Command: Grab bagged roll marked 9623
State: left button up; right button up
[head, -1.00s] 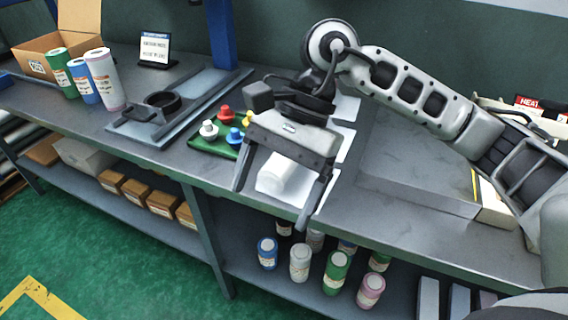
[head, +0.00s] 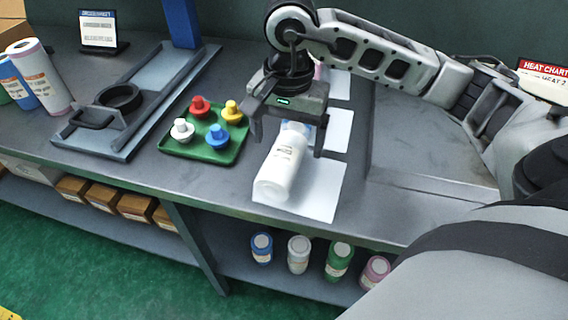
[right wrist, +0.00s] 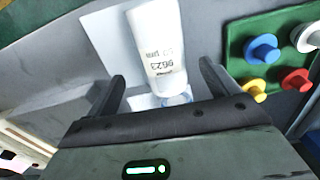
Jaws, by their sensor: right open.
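The white bagged roll (head: 281,168) lies on its side on a white sheet (head: 322,190) near the bench's front edge. In the right wrist view the roll (right wrist: 156,35) shows the print 9623, upside down. A bluish part shows at its gripper-side end. My right gripper (head: 286,138) is open, over the far part of the roll. In the right wrist view its two fingers (right wrist: 162,72) stand apart on either side of the roll's gripper-side end, with visible gaps. My left gripper is not in view.
A green tray (head: 173,147) with coloured knobbed pieces sits just left of the roll. A grey fixture with a black ring (head: 121,97) stands further left, beside upright rolls (head: 40,75). More white sheets (head: 338,130) lie behind. Several rolls (head: 299,256) stand on the shelf below.

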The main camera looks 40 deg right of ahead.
aim_at(283, 152)
jog(key=f, duration=0.2)
jog(key=a+f+p, duration=0.1)
jog(key=f, duration=0.1)
jog(key=shift+s+f, duration=0.2)
jog(key=shift+f, duration=0.7)
jog(key=shift+w+r, duration=0.1)
jog(key=c, duration=1.3)
